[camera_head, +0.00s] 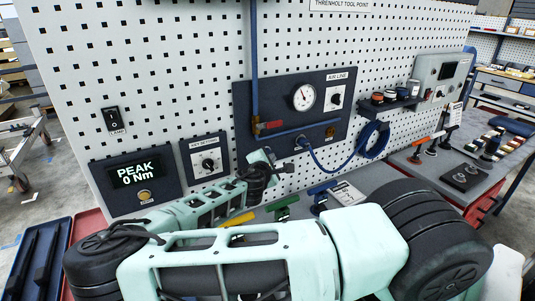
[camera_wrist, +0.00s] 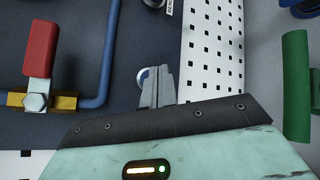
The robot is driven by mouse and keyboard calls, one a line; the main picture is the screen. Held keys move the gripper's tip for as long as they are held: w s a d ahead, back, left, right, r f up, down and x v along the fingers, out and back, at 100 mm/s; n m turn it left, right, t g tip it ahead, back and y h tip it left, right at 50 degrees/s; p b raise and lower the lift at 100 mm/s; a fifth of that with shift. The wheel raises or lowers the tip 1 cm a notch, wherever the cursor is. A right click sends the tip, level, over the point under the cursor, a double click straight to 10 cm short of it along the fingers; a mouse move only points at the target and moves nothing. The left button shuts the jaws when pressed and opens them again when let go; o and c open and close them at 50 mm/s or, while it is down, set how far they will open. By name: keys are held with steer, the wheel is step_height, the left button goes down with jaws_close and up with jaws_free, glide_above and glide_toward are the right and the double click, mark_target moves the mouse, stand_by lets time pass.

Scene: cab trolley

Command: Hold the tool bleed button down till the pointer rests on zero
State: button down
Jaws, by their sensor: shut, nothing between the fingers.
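The air line panel (camera_head: 330,85) is dark blue and carries a round white gauge (camera_head: 304,97). The gauge's thin pointer stands roughly upward, tilted left; its scale is too small to read. In the wrist view a small round pale button with a blue edge (camera_wrist: 142,74) sits on the panel (camera_wrist: 110,130), partly hidden behind my fingers. My gripper (camera_wrist: 160,82) is shut and empty, its tips overlapping that button; I cannot tell whether they touch or press it. In the head view my gripper (camera_head: 286,168) is at the panel's lower edge and the button is not clearly visible.
A red valve handle (camera_wrist: 40,50) on a brass body is beside the fingers, with a blue pipe (camera_wrist: 104,60) near it. A blue hose (camera_head: 372,140) loops right of the panel. A green-handled tool (camera_wrist: 296,85) lies below. The display (camera_head: 136,172) reads PEAK 0 Nm.

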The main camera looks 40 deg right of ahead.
steer(key=shift+w, duration=0.1)
steer(key=shift+w+d, duration=0.1)
steer(key=shift+w, duration=0.2)
steer(key=shift+w+d, duration=0.1)
steer(key=shift+w, duration=0.45)
stand_by(2.3)
steer(key=shift+s, duration=0.15)
stand_by(1.1)
steer(key=shift+s+a, duration=0.2)
steer(key=shift+s, duration=0.6)
steer(key=s, duration=0.2)
steer(key=s+a, duration=0.1)
steer(key=s, duration=0.1)
steer(key=shift+s+a, duration=0.15)
steer(key=shift+s, duration=0.25)
